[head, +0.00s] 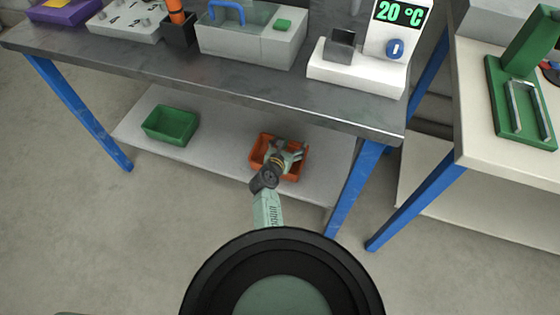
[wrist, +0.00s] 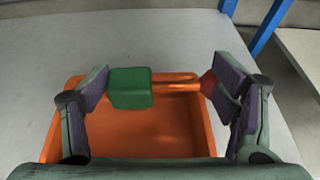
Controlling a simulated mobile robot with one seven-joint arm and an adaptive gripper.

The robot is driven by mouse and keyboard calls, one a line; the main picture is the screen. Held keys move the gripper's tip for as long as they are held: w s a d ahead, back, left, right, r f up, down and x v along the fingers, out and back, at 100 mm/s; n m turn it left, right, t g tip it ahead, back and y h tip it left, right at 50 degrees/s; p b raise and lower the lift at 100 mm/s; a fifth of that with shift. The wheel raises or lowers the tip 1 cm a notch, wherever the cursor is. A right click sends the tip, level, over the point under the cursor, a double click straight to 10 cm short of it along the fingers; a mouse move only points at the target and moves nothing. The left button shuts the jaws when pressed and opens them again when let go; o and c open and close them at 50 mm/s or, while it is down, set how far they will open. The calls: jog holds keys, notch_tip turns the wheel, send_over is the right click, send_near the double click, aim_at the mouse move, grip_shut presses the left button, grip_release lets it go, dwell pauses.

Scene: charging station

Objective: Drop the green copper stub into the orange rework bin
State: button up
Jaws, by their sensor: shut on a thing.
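The green copper stub (wrist: 130,88) has a green block at its left end and a copper-coloured rod running right. A small red piece shows at the right fingertip; I cannot tell whether it belongs to the stub. My gripper (wrist: 160,88) is shut on the stub lengthwise, one finger at each end. The orange rework bin (wrist: 202,140) lies below the stub in the wrist view, and the stub appears over its far part. In the head view the bin (head: 257,149) sits on the lower shelf, with my gripper (head: 287,157) over it; the stub is hard to make out there.
A green bin (head: 171,125) stands left on the same lower shelf (head: 215,157). A blue table leg (head: 352,185) stands right of the orange bin. The shelf between the bins is clear.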

jog(key=shift+r, duration=0.1)
jog(key=o, duration=1.2)
jog(key=v, duration=1.2)
